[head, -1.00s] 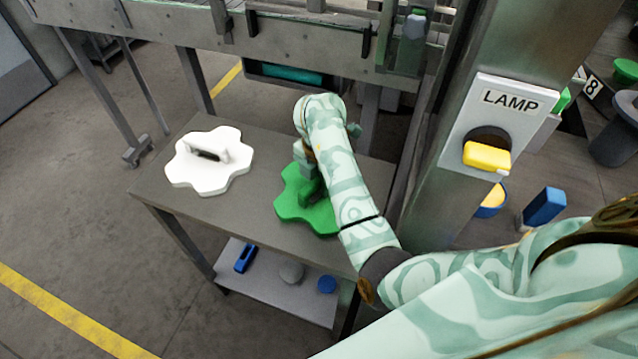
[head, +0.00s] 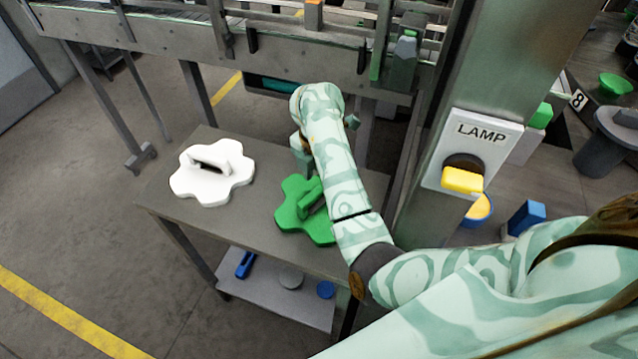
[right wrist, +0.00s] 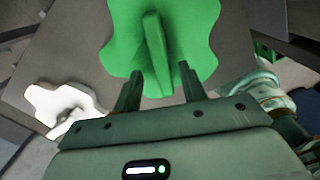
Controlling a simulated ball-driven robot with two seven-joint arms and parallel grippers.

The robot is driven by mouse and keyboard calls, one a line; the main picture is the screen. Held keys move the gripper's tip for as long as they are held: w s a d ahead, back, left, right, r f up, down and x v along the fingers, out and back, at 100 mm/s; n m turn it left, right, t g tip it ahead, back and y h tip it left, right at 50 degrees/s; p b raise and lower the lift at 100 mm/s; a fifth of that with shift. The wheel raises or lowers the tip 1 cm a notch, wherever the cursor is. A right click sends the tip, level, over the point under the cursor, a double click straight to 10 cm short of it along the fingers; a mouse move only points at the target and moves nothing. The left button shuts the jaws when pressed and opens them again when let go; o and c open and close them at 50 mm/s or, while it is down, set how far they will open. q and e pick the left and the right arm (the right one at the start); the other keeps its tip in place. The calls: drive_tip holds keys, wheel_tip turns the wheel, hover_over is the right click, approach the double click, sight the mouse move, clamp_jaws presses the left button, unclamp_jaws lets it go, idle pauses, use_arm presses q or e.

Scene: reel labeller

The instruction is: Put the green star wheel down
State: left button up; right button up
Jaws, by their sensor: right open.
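The green star wheel (head: 291,216) lies flat on the grey table top, its upright handle showing beside my right forearm. My arm hides part of its right side. My right gripper (head: 303,158) is partly hidden behind my arm and sits above and beyond the wheel's handle. In the right wrist view the open fingers (right wrist: 159,80) point toward the green wheel (right wrist: 190,30). The handle (right wrist: 157,50) lines up between them, with visible gaps on both sides. My left gripper is not in view.
A white star wheel (head: 205,186) lies left of the green one on the table (head: 240,225). A lower shelf (head: 265,300) holds small blue and grey items. A post with a LAMP panel (head: 480,150) stands right of the table; a conveyor frame (head: 160,38) runs behind.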

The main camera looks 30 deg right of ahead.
sight(318, 190)
wheel_tip(318, 190, up, 6)
drive_tip(key=p, duration=0.2)
drive_tip(key=shift+f+p, duration=0.1)
drive_tip(key=shift+p, duration=0.3)
idle(1.0)
